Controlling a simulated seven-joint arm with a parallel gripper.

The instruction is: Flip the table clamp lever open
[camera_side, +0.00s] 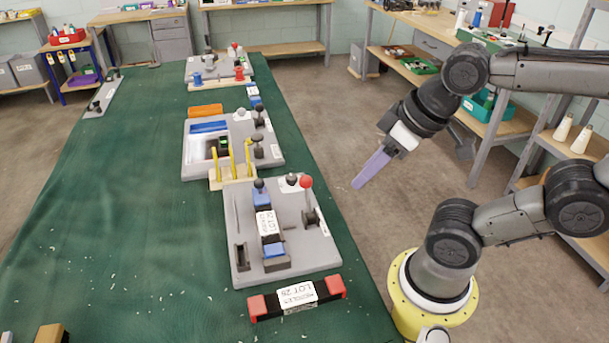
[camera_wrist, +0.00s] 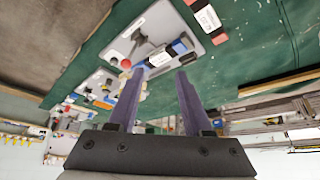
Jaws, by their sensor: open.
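A grey base board (camera_side: 290,255) lies on the near end of the green table. A lever with a red ball knob (camera_side: 306,182) stands upright at its right side, on a dark pivot mount (camera_side: 311,218). It looks like the clamp lever, but I cannot tell for certain. The red knob (camera_wrist: 126,63) also shows in the wrist view, near the left fingertip in the picture. My gripper (camera_side: 358,186) has purple fingers and hangs in the air to the right of the board, beyond the table edge, touching nothing. In the wrist view my gripper (camera_wrist: 158,76) is open and empty.
Beside the red knob are dark ball knobs (camera_side: 259,184) and a blue block with a white label (camera_side: 264,222). A red-ended labelled bar (camera_side: 298,297) lies in front. Another device (camera_side: 195,165) stands behind.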

